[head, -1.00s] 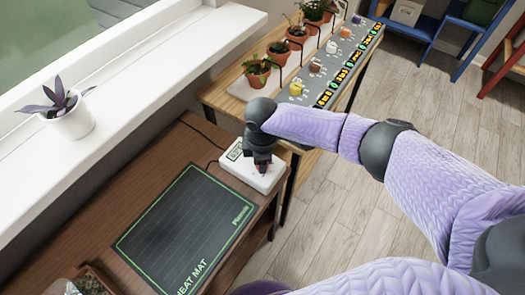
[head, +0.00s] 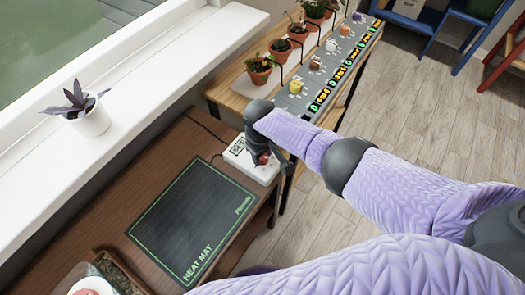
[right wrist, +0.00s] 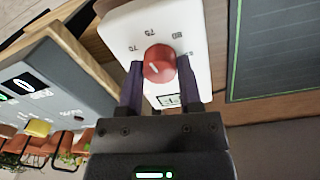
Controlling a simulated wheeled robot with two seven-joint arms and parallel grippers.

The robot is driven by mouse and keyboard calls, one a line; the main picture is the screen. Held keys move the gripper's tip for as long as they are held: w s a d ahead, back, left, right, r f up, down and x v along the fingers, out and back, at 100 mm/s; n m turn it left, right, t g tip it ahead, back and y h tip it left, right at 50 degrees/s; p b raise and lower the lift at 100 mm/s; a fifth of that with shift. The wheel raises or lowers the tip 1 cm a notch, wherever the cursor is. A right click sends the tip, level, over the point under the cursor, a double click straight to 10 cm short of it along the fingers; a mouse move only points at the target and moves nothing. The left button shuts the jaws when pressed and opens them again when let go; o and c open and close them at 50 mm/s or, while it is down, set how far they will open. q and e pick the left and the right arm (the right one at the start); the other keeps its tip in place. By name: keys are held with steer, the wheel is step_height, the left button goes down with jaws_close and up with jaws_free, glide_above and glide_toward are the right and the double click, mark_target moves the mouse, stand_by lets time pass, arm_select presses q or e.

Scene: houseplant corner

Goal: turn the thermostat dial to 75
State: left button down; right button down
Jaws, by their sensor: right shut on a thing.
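The thermostat is a white box (head: 246,166) at the back right corner of the brown bench, with a small display (head: 238,146) on top. Its round red dial (right wrist: 158,62) has a white pointer mark and printed numbers around it in the right wrist view. I cannot tell for sure which number the pointer meets. My right gripper (head: 263,157) is shut on the dial, one dark finger on each side; the fingers (right wrist: 159,68) also show in the right wrist view. The thermostat's display (right wrist: 169,100) shows between the fingers, its reading unclear. My left gripper is out of view.
A black heat mat (head: 193,218) with a green border lies on the bench in front of the thermostat. A grey panel (head: 322,72) with coloured knobs and several potted plants stand on the wooden table behind. A white-potted plant (head: 88,117) sits on the sill.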

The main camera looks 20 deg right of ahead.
steer(key=shift+m, duration=0.7)
steer(key=shift+c, duration=1.4)
jaws_free()
steer(key=shift+r, duration=0.1)
steer(key=r+p, duration=0.6)
steer(key=r, duration=0.3)
steer(key=shift+a+p, duration=0.2)
steer(key=shift+p, duration=0.1)
steer(key=shift+r, duration=0.4)
